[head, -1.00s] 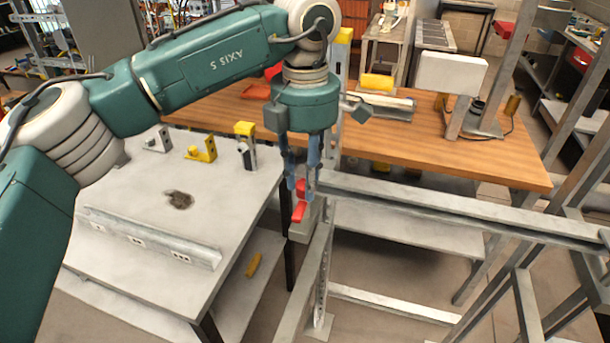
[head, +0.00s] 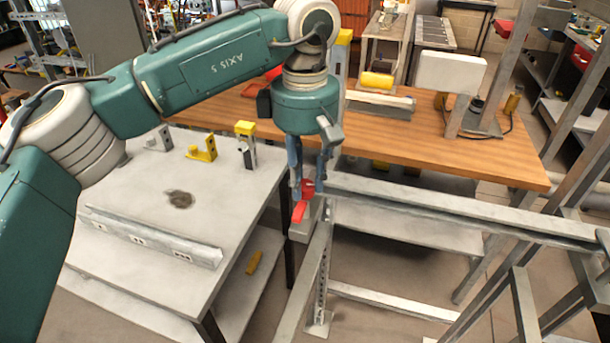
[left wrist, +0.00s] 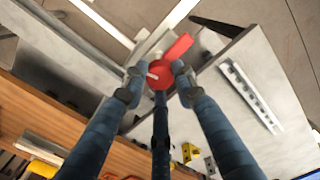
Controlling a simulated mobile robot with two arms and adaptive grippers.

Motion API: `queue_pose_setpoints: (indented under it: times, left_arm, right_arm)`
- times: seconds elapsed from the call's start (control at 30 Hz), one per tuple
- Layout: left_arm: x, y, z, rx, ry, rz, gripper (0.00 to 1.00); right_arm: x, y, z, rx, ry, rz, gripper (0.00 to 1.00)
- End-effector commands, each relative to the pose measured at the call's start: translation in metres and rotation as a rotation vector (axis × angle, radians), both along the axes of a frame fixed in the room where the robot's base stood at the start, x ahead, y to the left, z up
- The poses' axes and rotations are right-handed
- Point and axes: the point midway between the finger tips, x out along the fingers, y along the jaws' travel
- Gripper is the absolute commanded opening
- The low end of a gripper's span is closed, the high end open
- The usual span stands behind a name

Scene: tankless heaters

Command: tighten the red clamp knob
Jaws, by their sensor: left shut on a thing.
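The red clamp knob (head: 307,187) sits at the corner of the grey metal frame (head: 420,207), with a red lever sticking out from it. In the left wrist view the round knob (left wrist: 160,75) has its lever pointing up and right. My left gripper (head: 310,190) comes down on the knob from above. In the left wrist view its blue fingers (left wrist: 158,80) stand around the knob and are shut on it. The fingers hide part of the knob in the head view. My right gripper is not in view.
A grey table (head: 230,205) with yellow clamps (head: 203,149) and a metal rail (head: 150,237) stands to the left. A wooden bench (head: 450,150) is behind the frame. Frame posts crowd the right side.

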Motion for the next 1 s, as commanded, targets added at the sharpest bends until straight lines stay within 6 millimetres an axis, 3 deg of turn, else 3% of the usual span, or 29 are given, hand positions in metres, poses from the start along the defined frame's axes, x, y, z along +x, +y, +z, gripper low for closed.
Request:
queue_pose_setpoints:
  times: [0.4, 0.97, 1.0]
  left_arm:
    - [0.0021, -0.0002, 0.0038, -0.004, -0.009, -0.188, 0.01]
    - [0.0022, -0.0001, 0.0038, -0.003, -0.010, -0.214, 0.01]
    - [0.0023, -0.0001, 0.0037, -0.003, -0.010, -0.214, 0.33]
  right_arm:
    - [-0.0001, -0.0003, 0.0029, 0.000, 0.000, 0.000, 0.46]
    - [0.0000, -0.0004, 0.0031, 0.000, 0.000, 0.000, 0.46]
    - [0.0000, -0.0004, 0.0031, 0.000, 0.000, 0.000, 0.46]
